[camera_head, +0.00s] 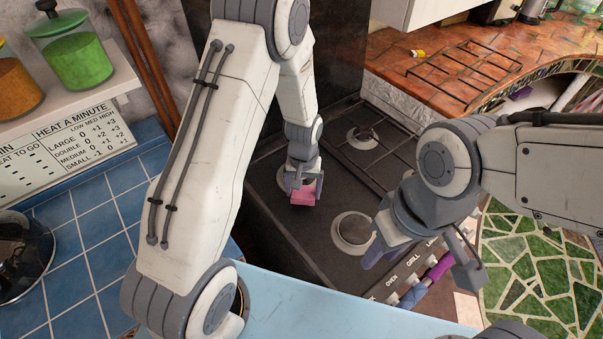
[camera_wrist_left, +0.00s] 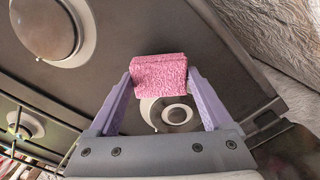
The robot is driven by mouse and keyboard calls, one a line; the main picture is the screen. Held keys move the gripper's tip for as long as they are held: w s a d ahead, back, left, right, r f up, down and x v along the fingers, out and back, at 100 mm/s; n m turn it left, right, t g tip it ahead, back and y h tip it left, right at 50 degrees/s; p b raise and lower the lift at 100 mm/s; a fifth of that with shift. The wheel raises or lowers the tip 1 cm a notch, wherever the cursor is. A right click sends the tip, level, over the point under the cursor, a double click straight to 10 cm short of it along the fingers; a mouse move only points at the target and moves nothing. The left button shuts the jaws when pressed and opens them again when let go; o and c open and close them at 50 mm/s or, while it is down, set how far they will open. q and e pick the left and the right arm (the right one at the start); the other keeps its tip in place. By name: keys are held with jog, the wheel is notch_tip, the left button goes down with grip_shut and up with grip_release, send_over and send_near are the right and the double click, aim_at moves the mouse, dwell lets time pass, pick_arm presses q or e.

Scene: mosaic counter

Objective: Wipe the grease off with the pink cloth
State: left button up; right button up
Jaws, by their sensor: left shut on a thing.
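The pink cloth (camera_head: 302,196) is a small folded block between the fingers of my left gripper (camera_head: 303,184), over the dark stovetop (camera_head: 290,237). In the left wrist view the cloth (camera_wrist_left: 158,72) sits between the two lavender fingertips, with a round burner (camera_wrist_left: 174,110) behind it. I cannot tell whether the cloth touches the stovetop. My right gripper (camera_head: 418,262) hangs over the stove's front edge, fingers apart, with no object visibly held. No grease patch can be made out clearly; my left gripper and the cloth hide part of the surface.
A burner (camera_head: 352,231) lies right of the cloth, and another (camera_head: 362,137) lies farther back. A tiled counter (camera_head: 408,47) with a wire rack (camera_head: 466,67) is behind. Oven knobs (camera_head: 439,267) line the front. Jars (camera_head: 75,55) stand on a left shelf.

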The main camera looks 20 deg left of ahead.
pick_arm(q)
jog(key=shift+r+p, duration=1.65)
jog(key=shift+r, duration=0.75)
